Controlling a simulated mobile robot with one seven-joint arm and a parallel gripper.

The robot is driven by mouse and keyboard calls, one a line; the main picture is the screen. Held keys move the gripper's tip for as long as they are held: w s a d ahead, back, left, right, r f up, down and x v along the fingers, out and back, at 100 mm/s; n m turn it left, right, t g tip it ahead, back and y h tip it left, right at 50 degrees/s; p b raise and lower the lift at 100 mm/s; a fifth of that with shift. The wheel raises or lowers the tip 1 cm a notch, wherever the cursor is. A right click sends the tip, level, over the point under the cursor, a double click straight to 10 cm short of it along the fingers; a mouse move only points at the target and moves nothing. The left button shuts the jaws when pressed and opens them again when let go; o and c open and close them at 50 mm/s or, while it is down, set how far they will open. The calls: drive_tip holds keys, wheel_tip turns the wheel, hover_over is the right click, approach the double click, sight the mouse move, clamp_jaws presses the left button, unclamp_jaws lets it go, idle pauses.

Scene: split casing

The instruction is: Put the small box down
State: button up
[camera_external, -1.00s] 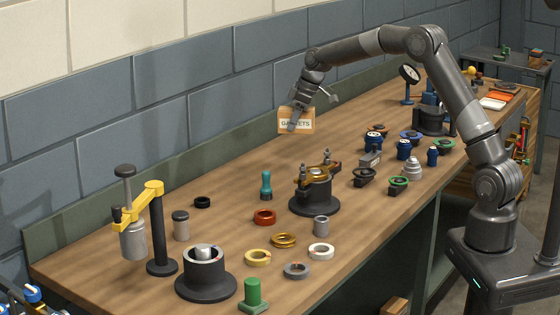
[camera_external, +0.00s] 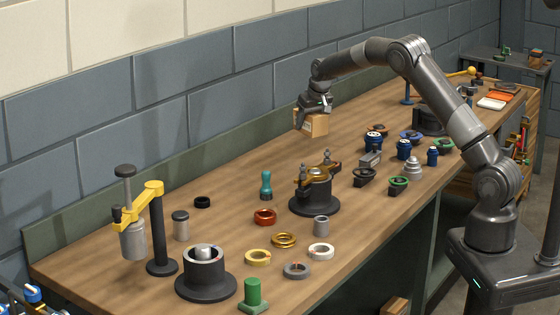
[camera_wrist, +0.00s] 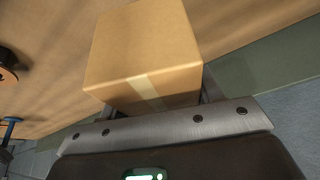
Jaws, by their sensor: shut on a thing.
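The small box (camera_external: 312,124) is a tan cardboard carton near the back of the wooden bench. My gripper (camera_external: 308,110) is above it, pointing down, and is shut on it. In the wrist view the small box (camera_wrist: 145,50) fills the upper middle, with a pale tape strip on its near face, and my gripper (camera_wrist: 155,105) has a finger at each side of it. The box looks close to the bench top (camera_external: 250,155); I cannot tell whether it touches.
A black fixture with a brass clamp (camera_external: 316,190) stands in front of the box. A teal-handled tool (camera_external: 266,186) stands to its left. Several blue and green parts (camera_external: 404,149) lie to the right. The bench left of the box, along the green back ledge (camera_external: 200,150), is clear.

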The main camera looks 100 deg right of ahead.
drive_tip(key=w+f, duration=0.1)
drive_tip(key=w, duration=0.1)
drive_tip(key=w+f, duration=0.1)
drive_tip(key=shift+w+f, duration=0.1)
drive_tip(key=shift+w, duration=0.25)
drive_tip(key=shift+f, duration=2.05)
drive_tip(key=shift+f, duration=0.15)
drive_tip(key=o, duration=1)
drive_tip(key=shift+o, duration=0.2)
